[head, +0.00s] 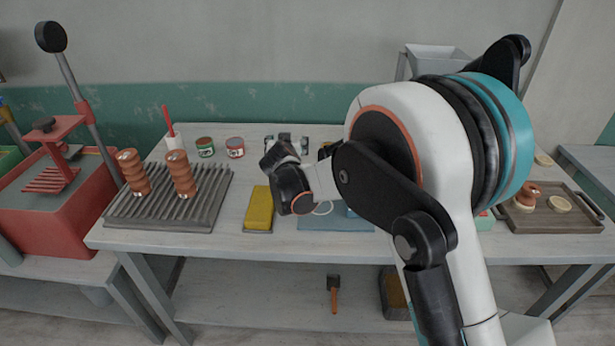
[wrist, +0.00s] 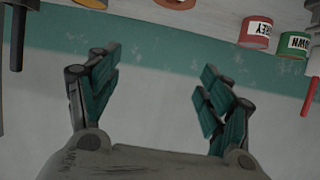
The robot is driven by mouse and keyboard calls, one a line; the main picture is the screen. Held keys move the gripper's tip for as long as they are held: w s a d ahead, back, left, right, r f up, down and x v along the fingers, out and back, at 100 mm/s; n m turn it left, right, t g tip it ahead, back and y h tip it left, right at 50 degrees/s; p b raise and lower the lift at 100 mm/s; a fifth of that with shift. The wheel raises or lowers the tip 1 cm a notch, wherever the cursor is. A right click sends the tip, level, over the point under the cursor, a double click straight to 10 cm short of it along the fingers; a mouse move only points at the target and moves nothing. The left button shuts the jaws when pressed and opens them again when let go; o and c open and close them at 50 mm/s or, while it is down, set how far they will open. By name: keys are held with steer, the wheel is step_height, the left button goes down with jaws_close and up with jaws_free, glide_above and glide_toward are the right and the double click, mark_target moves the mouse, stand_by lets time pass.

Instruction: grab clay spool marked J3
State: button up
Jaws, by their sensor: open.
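Two ribbed orange-brown clay spools stand upright on a grey slatted rack (head: 170,205) at the left of the table. They are the left spool (head: 134,174) and the right spool (head: 181,176). No J3 mark is readable on either. My gripper shows in the wrist view (wrist: 160,68) with its two teal-padded fingers spread apart and nothing between them. In the head view, the end of my arm is over the middle of the table, right of the rack and apart from both spools. The spools are not recognisable in the wrist view.
Green (head: 205,147) and red (head: 235,148) labelled jars stand behind the rack, beside a red-handled tool (head: 169,122). A yellow block (head: 259,208) lies right of the rack. A red press (head: 60,215) stands left; a brown tray (head: 550,222) lies right. My arm hides part of the table.

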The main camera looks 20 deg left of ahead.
step_height(320, 180, down, 8)
steer(key=b, duration=0.2)
steer(key=shift+s+a+f+b, duration=0.1)
steer(key=shift+a+f+b, duration=0.1)
steer(key=shift+b, duration=0.15)
steer(key=b+x, duration=0.2)
steer(key=x, duration=0.4)
steer(key=shift+w+f, duration=0.1)
steer(key=shift+w, duration=0.1)
steer(key=shift+w+a+f, duration=0.1)
steer(key=shift+w+a, duration=0.05)
steer(key=shift+w, duration=0.4)
steer(key=c, duration=1.4)
